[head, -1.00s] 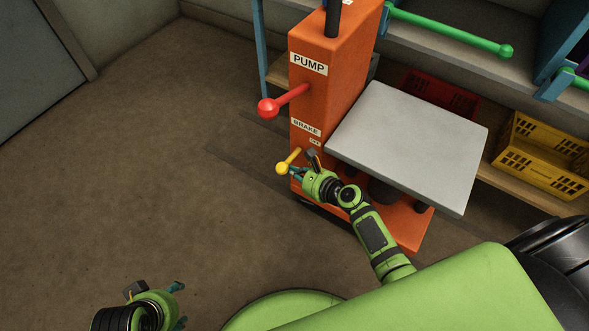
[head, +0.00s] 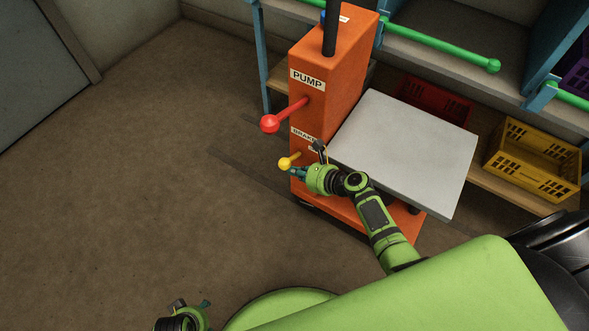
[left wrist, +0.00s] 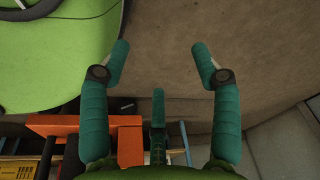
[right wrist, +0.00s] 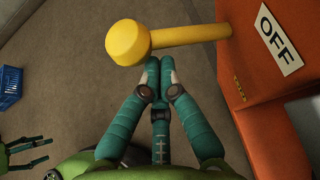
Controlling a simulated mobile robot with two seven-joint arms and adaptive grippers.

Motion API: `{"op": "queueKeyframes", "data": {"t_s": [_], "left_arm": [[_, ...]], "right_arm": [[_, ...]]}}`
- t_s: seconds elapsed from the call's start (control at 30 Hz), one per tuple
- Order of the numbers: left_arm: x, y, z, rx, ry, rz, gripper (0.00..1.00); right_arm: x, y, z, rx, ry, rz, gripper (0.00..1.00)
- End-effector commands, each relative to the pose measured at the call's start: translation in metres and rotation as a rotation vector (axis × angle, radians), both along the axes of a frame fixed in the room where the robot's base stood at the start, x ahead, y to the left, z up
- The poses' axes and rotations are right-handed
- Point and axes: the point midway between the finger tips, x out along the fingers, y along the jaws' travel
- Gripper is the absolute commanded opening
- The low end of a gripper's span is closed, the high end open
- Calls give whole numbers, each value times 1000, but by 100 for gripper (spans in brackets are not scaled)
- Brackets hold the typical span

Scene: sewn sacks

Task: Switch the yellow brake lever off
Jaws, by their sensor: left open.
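The yellow brake lever (head: 286,162) sticks out of the orange cart's (head: 345,60) front face, below the BRAKE label. In the right wrist view the lever (right wrist: 175,38) shows its round knob at left and the OFF label (right wrist: 279,40) beside its base. My right gripper (right wrist: 160,64) has its fingertips together, just under the lever's shaft near the knob; I cannot tell if they touch it. In the head view the right gripper (head: 293,171) is right below the lever. My left gripper (left wrist: 160,50) is open and empty, and shows at the bottom of the head view (head: 208,312).
A red pump lever (head: 270,123) sticks out above the brake lever. The cart's grey platform (head: 405,150) lies right of its column, above my right forearm. Shelves with a red crate (head: 435,100) and yellow crate (head: 535,160) stand behind. The floor at left is clear.

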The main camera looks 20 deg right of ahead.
Motion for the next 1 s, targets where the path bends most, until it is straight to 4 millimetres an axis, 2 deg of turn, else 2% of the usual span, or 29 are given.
{"op": "queueKeyframes", "data": {"t_s": [0.3, 0.77, 1.0], "left_arm": [[-5, 1, -9, 0, 1, -2, 64], [-5, 0, -10, -1, 0, -2, 64], [-5, 0, -10, -1, 0, -2, 64]], "right_arm": [[1, -1, 3, 27, 21, 0, 0], [0, -2, 3, 27, 21, 0, 0], [-18, -14, 14, 24, 21, -1, 0]]}}
